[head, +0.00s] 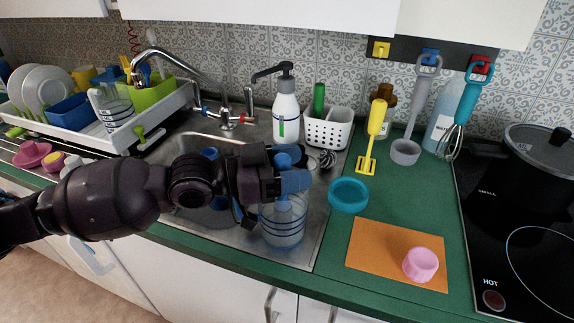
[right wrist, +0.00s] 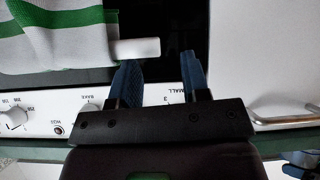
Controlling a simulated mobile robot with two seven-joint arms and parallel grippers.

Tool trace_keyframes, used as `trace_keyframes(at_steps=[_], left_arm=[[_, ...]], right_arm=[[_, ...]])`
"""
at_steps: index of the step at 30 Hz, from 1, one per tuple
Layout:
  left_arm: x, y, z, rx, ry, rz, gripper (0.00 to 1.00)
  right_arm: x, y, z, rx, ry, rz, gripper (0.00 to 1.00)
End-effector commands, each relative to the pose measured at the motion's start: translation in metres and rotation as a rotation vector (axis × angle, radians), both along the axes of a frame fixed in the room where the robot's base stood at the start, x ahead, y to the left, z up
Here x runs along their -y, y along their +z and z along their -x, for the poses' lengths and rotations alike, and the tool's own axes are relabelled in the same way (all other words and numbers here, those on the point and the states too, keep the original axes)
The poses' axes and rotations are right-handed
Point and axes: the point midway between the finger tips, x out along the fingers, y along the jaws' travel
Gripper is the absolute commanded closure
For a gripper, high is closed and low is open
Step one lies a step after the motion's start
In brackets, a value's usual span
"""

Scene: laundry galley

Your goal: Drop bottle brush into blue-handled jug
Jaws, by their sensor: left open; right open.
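My left gripper (head: 291,168) is open over the right part of the sink, its blue fingers just above a clear jug with dark blue bands (head: 284,226). The gripper covers the jug's top, and I cannot tell its handle colour. A dark and pale bristly thing (head: 327,158), possibly the bottle brush, shows just right of the fingers; its other end is hidden. Another clear banded jug (head: 112,108) stands in the dish rack. My right gripper (right wrist: 160,62) is open and empty before the oven front, beside a white bar end.
A soap bottle (head: 286,112) and white caddy (head: 327,132) stand behind the sink. A teal lid or dish (head: 348,195), orange mat (head: 374,268) and pink cup (head: 421,264) lie right. A striped towel (right wrist: 60,35) hangs near my right gripper.

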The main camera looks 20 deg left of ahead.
Motion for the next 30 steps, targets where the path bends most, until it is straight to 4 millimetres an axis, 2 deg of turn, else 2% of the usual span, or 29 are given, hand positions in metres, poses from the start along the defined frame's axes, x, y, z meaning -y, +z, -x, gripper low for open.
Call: trace_keyframes(at_steps=[7, 20, 30], left_arm=[[-0.009, -0.001, 0.005, 0.000, 0.001, -0.002, 0.42], [-0.047, -0.002, 0.028, -0.003, 0.001, -0.004, 0.42], [-0.077, -0.001, 0.046, -0.001, 0.002, -0.003, 0.42]], right_arm=[[-0.001, 0.003, -0.007, 0.011, 0.006, 0.001, 0.57], [-0.002, -0.005, -0.003, -0.004, 0.002, -0.004, 0.57], [-0.004, -0.005, -0.004, -0.002, -0.002, -0.008, 0.57]])
